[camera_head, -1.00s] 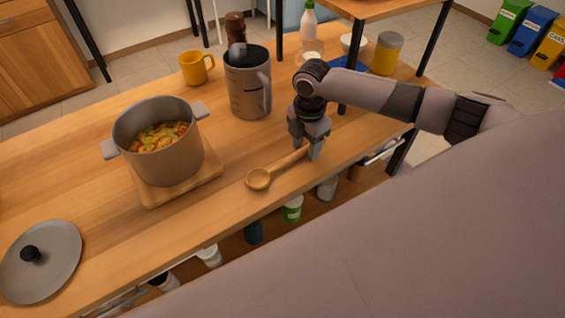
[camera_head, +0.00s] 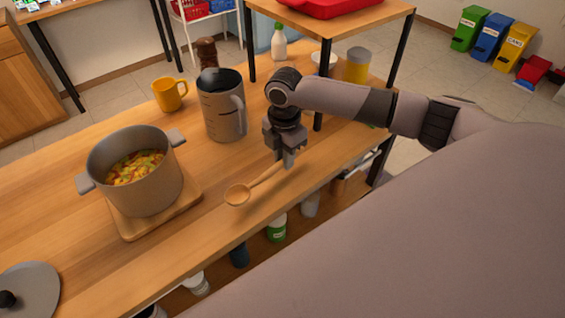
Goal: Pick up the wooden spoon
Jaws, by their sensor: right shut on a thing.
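The wooden spoon (camera_head: 239,194) is near the front edge of the wooden table, its bowl toward the left and its handle running up to the right. My right gripper (camera_head: 287,163) points down and is shut on the end of the spoon's handle, hiding that end. I cannot tell for certain whether the spoon touches the table or is slightly above it. My left gripper is not in view.
A grey pot (camera_head: 140,181) of stew stands on a wooden board (camera_head: 192,197) to the left. A grey lid (camera_head: 30,288) lies front left. A metal jug (camera_head: 222,112) and a yellow mug (camera_head: 167,95) stand behind. A raised shelf (camera_head: 362,12) stands at the back right.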

